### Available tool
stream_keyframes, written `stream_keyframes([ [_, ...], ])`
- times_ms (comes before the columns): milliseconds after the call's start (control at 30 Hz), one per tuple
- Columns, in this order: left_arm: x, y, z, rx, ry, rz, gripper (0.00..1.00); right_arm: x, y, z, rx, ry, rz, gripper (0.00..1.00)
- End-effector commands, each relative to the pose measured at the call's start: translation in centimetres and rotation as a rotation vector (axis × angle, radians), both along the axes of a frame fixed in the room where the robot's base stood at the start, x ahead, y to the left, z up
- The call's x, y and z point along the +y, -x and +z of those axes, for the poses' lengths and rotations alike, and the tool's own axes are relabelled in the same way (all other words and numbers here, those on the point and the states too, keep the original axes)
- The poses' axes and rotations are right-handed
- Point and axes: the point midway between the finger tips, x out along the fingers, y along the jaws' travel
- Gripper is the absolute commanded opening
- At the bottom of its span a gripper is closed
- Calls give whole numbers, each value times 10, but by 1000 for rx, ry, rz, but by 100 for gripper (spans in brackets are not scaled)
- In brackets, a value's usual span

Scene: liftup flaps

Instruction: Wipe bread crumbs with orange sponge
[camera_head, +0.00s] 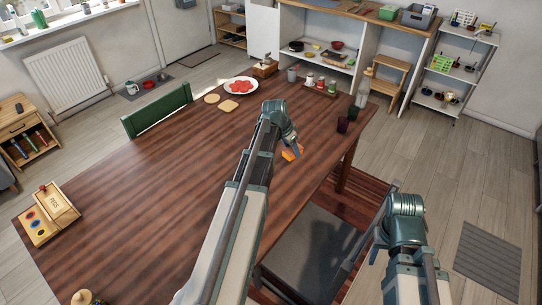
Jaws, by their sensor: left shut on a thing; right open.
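The orange sponge (293,153) is at the right part of the dark wooden table (150,190), near its edge. My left gripper (290,140) points down and is shut on the sponge, covering part of it. I cannot tell whether the sponge touches the tabletop. My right gripper (376,246) is open and empty, off the table's right side above the chair. I cannot make out bread crumbs on the table; my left arm hides part of the surface.
Bread slices (228,105) and a white plate with red food (241,87) lie at the far end. A tray of jars (319,87) and dark cups (343,124) stand far right. A wooden box (47,213) sits left. The left middle is clear. A chair (315,248) stands at right.

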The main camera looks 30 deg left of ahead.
Motion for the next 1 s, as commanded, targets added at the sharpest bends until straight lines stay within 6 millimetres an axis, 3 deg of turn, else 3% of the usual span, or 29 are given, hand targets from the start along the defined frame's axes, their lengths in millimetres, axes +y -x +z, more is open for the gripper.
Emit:
stream_keyframes([
  [33,24,-7,-17,-3,1,54,10,0,0,-17,0,0,0,50],
  [100,47,-10,-25,-5,2,113,10,0,0,-25,0,0,0,50],
  [300,87,-12,-36,-11,3,216,10,0,0,-37,0,0,0,50],
  [667,96,-11,-40,-13,4,238,10,0,0,-41,0,0,0,50],
  [1000,105,-6,-65,-12,3,238,10,0,0,-66,0,0,0,50],
])
